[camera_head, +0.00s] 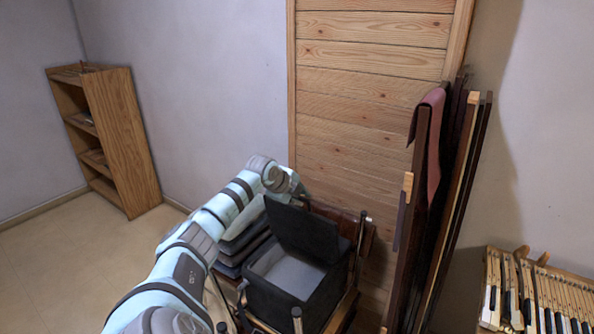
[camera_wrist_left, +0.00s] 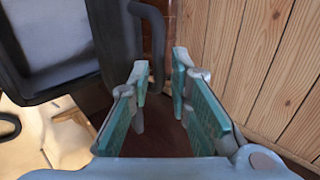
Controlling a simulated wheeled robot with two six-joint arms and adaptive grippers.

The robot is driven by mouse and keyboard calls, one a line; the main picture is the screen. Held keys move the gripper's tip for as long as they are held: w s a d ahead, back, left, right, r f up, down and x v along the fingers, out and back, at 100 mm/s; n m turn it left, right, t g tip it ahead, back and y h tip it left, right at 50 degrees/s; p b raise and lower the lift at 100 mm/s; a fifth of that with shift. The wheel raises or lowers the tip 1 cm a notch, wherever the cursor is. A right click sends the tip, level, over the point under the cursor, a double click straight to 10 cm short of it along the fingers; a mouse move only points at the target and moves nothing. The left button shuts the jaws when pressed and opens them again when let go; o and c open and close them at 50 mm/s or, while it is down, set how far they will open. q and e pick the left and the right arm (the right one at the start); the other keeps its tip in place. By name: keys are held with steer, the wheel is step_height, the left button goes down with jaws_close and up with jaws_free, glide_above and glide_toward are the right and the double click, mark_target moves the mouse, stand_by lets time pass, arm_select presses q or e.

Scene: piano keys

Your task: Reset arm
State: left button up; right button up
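My left arm (camera_head: 215,220) comes in from the bottom left of the head view and reaches up towards the wooden panel. My left gripper (camera_wrist_left: 160,75) shows in the left wrist view with its two green-padded fingers apart and nothing between them. In the head view the end of the arm is above and behind an open black case (camera_head: 305,230), and the fingertips are hard to make out. The case also shows in the left wrist view (camera_wrist_left: 70,88), left of the fingers. My right gripper is not in view.
A wooden plank panel (camera_head: 365,115) stands behind the gripper. Tall dark boards (camera_head: 412,220) lean at its right, one with a reddish cloth (camera_head: 430,125). Piano keys (camera_head: 545,295) lie at the lower right. A wooden shelf (camera_head: 125,135) stands far left, with bare floor (camera_head: 70,265) before it.

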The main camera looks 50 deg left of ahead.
arm_select(q)
steer(key=v, duration=0.5)
steer(key=shift+w, duration=0.15)
